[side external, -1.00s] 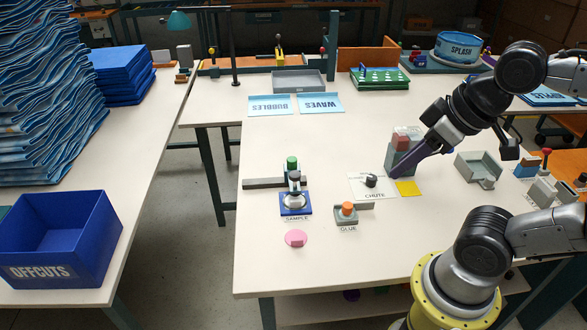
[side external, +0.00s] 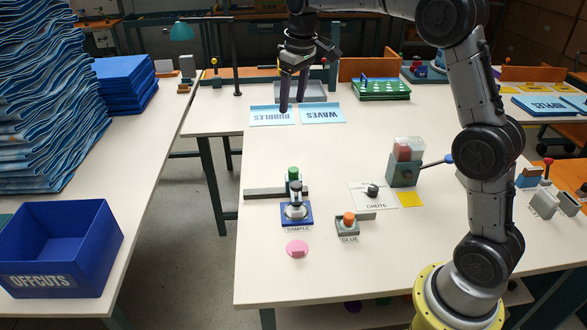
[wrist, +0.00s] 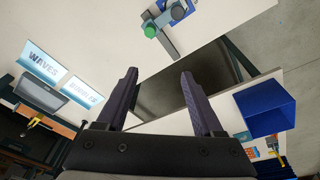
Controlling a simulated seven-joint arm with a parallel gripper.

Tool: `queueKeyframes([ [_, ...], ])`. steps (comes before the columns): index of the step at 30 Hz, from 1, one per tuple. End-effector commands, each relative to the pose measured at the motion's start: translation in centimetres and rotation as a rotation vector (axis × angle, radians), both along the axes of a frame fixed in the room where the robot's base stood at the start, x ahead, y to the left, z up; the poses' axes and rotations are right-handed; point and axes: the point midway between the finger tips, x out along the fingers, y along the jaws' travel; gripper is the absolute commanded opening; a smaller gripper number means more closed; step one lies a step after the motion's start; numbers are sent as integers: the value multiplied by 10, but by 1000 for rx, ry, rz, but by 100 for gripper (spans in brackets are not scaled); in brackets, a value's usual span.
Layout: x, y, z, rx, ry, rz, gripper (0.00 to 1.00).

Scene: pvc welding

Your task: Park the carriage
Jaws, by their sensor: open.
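What looks like the carriage, a small block with a green knob (side external: 293,173), stands at the right part of a dark grey rail (side external: 262,193) on the white table. The green knob (wrist: 150,30) and the rail (wrist: 163,43) also show at the top of the wrist view. A blue SAMPLE stand (side external: 297,221) with a metal top sits just in front of it. My gripper (side external: 292,104) is open and empty, pointing down, well above and behind the carriage in the side view. In the wrist view its fingers (wrist: 158,74) are spread with nothing between them.
BUBBLES (side external: 273,115) and WAVES (side external: 322,113) cards lie at the back. The table's left edge is close to the rail.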

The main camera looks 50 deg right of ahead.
Motion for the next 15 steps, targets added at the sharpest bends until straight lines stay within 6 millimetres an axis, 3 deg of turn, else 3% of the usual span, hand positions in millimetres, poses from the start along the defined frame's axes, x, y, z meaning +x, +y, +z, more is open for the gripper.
queueKeyframes([
  [1, 13, -9, -22, 6, 32, -12, 69],
  [3, 25, -19, -47, 12, 66, -26, 69],
  [7, 34, -32, -87, 25, 124, -46, 69],
  [9, 33, -35, -102, 32, 152, -53, 69],
  [15, 31, -40, -121, 37, 172, -62, 69],
])
